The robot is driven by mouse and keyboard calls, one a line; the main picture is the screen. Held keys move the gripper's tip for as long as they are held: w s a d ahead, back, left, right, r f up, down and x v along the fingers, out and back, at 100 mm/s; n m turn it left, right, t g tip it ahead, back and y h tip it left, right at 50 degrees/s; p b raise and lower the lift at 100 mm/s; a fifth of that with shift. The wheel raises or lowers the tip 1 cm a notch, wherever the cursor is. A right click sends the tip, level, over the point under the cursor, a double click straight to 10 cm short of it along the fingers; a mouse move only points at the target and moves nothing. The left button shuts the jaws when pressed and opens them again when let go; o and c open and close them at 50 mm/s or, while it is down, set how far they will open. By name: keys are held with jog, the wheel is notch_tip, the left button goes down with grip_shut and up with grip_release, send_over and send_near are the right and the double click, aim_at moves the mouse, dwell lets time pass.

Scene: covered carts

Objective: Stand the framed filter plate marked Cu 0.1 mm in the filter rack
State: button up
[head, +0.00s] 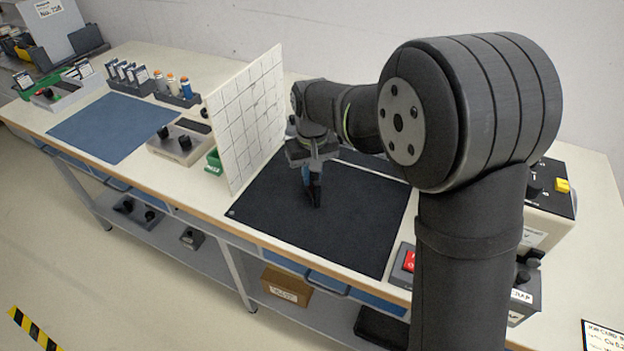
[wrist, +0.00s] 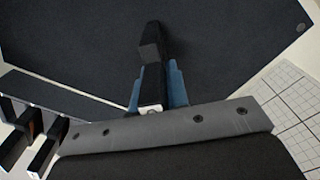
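In the wrist view, several upright black frames or slots (wrist: 38,150) with small copper-coloured patches stand at the lower left; I cannot tell which are plates and which are rack. No Cu 0.1 mm marking is readable. In the head view my arm covers much of the area behind the mat on the right.
A white tiled panel (head: 243,120) stands upright left of the black mat. A partly cut-off card mentioning Cu (head: 603,338) lies front right. The black mat is clear.

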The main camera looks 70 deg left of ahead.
grip_shut()
jog(key=shift+r, duration=0.55)
jog(key=w+d+r, duration=0.6)
jog(key=w+r, duration=0.4)
jog(key=w+a+r+m, duration=0.2)
jog(key=w+m, duration=0.3)
jog(key=w, duration=0.8)
jog(key=w+a+f+m, duration=0.3)
jog(key=w+a+m, duration=0.1)
jog(key=w+a, duration=0.15)
jog(key=f, duration=0.9)
jog(key=shift+w+d+f, duration=0.15)
jog(key=shift+w+f, duration=0.05)
jog(key=shift+f, duration=0.15)
